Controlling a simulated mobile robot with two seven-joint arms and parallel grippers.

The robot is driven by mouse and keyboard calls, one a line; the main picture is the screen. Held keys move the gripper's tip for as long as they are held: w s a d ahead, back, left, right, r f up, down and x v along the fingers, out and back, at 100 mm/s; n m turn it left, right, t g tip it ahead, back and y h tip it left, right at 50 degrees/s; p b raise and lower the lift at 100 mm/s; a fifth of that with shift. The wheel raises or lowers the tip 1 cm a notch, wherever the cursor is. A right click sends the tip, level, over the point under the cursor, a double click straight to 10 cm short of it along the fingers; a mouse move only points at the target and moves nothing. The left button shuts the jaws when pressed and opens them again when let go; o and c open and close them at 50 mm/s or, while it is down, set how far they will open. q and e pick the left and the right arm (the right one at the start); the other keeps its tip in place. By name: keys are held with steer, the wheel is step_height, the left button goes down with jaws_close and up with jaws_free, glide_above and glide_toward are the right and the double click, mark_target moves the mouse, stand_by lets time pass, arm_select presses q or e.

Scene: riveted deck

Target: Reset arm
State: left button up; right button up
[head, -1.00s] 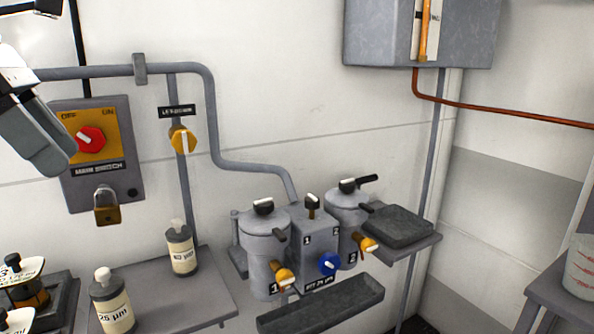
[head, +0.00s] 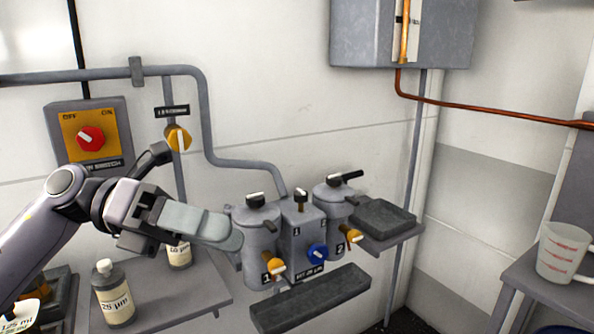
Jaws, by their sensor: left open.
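My left arm comes in from the left in the head view. Its gripper (head: 215,228) is in front of the shelf with the bottles, its fingers pointing right toward filter canister 1 (head: 256,240). Nothing shows between its fingers, and it hides part of the 10 µm bottle (head: 179,254) and part of the canister's left side. Whether it touches the canister I cannot tell. My right gripper is not in view.
The main switch box (head: 90,138) with a red knob hangs on the wall behind the arm. A 25 µm bottle (head: 113,296) stands on the shelf below. Canister 2 (head: 335,205), a grey trough (head: 310,298) and a measuring jug (head: 563,252) are to the right.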

arm_select(q)
steer(key=w+a+f+n+t+y, duration=0.25)
steer(key=f+n+t, duration=0.85)
steer(key=n, duration=0.6)
steer(key=w+a+f+n+t+y, duration=0.25)
steer(key=f+n+t, duration=0.85)
steer(key=n, duration=0.6)
steer(key=s+a+f+n+g+y, duration=0.2)
steer(key=s+f+n+y, duration=0.1)
steer(key=s+f, duration=0.3)
steer(key=s+a+f+n+g+y+p, duration=0.1)
steer(key=s+a+f+n+g+y, duration=0.1)
steer(key=f, duration=0.7)
steer(key=s+a+f+n+g+y, duration=0.1)
steer(key=s+f+n+g+y, duration=0.2)
steer(key=s+f, duration=0.5)
steer(key=s+n+g, duration=0.1)
steer(key=n, duration=0.1)
steer(key=shift+s+a+f+n+y, duration=0.2)
steer(key=shift+s+a+n+y, duration=0.1)
steer(key=shift+a+y, duration=0.1)
